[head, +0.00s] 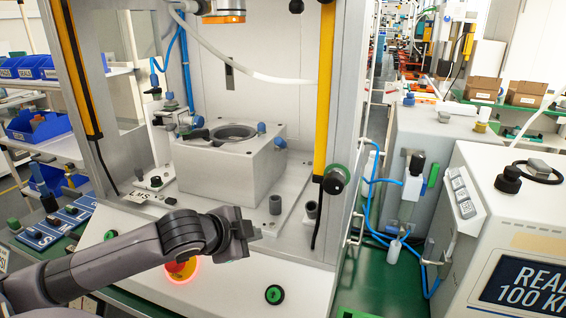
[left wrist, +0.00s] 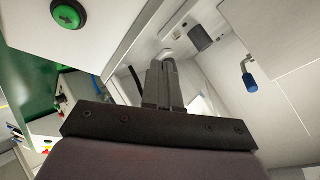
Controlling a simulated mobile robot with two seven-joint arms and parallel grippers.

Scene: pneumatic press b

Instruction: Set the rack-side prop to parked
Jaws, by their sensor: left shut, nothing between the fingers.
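I cannot tell for certain which part is the rack-side prop. The press holds a grey block (head: 230,170) with a round opening and several blue-tipped parts, one blue knob (head: 262,128) at its top right. A blue-tipped pin (left wrist: 250,82) shows in the left wrist view, right of my fingers and apart from them. My left gripper (head: 256,236) is shut and empty in front of the press bed, above the front panel; its fingers also show in the left wrist view (left wrist: 166,68). My right gripper is not in view.
A lit red emergency button (head: 180,268) sits below my left arm, and a green button (head: 274,294) to its right. Yellow-striped posts (head: 325,90) flank the press opening. A rack with blue bins (head: 38,126) stands left. A readout box (head: 510,235) stands right.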

